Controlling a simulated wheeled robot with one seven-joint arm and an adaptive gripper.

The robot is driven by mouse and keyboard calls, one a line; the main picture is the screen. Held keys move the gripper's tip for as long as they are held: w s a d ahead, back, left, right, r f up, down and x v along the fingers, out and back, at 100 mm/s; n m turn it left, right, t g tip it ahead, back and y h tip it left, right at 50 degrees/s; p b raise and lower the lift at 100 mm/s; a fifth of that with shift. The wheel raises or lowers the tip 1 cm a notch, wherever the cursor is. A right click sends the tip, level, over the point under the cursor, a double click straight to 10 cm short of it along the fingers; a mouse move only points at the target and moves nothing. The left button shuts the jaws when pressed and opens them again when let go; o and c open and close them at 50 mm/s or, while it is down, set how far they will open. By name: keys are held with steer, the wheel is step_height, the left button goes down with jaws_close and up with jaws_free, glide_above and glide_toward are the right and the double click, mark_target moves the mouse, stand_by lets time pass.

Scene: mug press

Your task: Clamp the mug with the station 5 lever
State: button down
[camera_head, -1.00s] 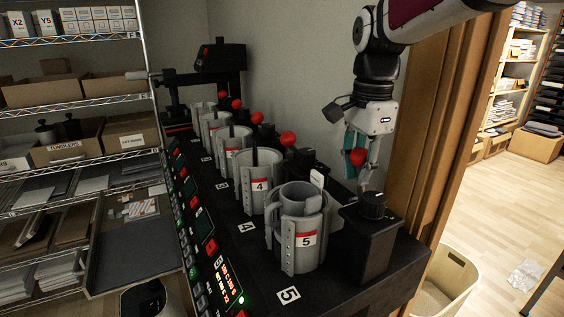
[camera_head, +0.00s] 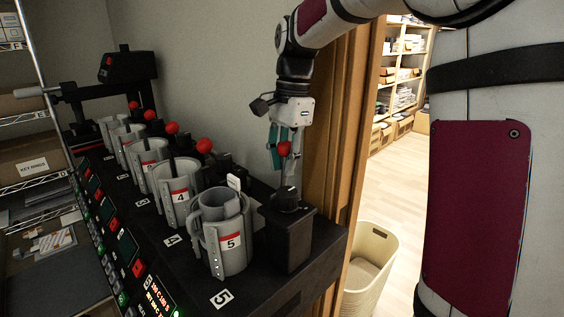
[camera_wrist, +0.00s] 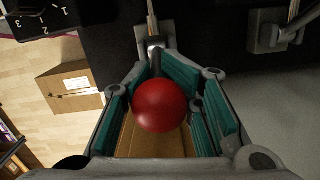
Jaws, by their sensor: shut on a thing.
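The grey mug (camera_head: 212,204) stands upright inside the grey clamp of station 5 (camera_head: 227,258), the nearest in the row, with a red and white "5" label. The station 5 lever ends in a red ball knob (camera_head: 284,148) to the right of and above the mug. My gripper (camera_head: 282,153) points down with its teal finger pads on either side of this knob. In the wrist view the red ball (camera_wrist: 160,106) sits between the pads of my gripper (camera_wrist: 163,112), and the lever's rod (camera_wrist: 154,60) runs up from it. The mug is not in the wrist view.
More press stations with red-knobbed levers, such as station 4 (camera_head: 179,197), recede to the left. A black box with a dial (camera_head: 286,235) stands right of station 5. A wooden door frame (camera_head: 341,140) is close behind my gripper. A beige bin (camera_head: 367,268) stands on the floor.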

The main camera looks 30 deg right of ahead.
steer(key=shift+w+d+r, duration=0.15)
steer(key=shift+d+r, duration=0.25)
steer(key=shift+d, duration=0.05)
steer(key=c, duration=1.6)
jaws_free()
steer(key=shift+o, duration=0.4)
steer(key=shift+d, duration=0.15)
steer(key=shift+a+f, duration=0.15)
steer(key=shift+a, duration=0.05)
steer(key=r, duration=0.8)
steer(key=d+r, duration=0.1)
steer(key=r, duration=0.3)
steer(key=shift+d, duration=0.1)
